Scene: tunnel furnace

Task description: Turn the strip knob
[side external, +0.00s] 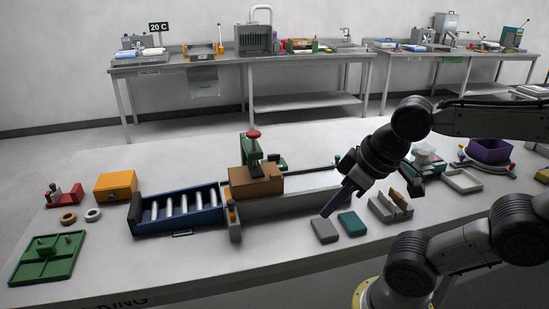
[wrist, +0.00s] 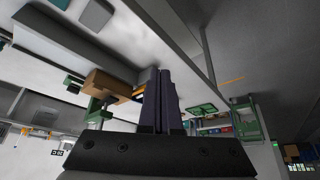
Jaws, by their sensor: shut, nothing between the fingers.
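A long grey strip (side external: 295,197) lies across the table, with a brown block-shaped housing (side external: 256,182) on its left part. A small upright piece with an orange part (side external: 231,210) stands at the strip's near left end. It may be the strip knob, but it is too small to be sure. My gripper (side external: 326,213) is shut and empty, pointing down and left over the table in front of the strip, apart from that piece. In the wrist view, the shut fingers (wrist: 163,73) show beside the brown housing (wrist: 107,85), and an orange bit (wrist: 138,93) is partly hidden behind them.
A green press with a red knob (side external: 253,134) stands behind the housing. A blue roller tray (side external: 180,226) adjoins it at left. Grey and teal blocks (side external: 352,223) lie close to my gripper. A grey slotted holder (side external: 390,208) stands at right.

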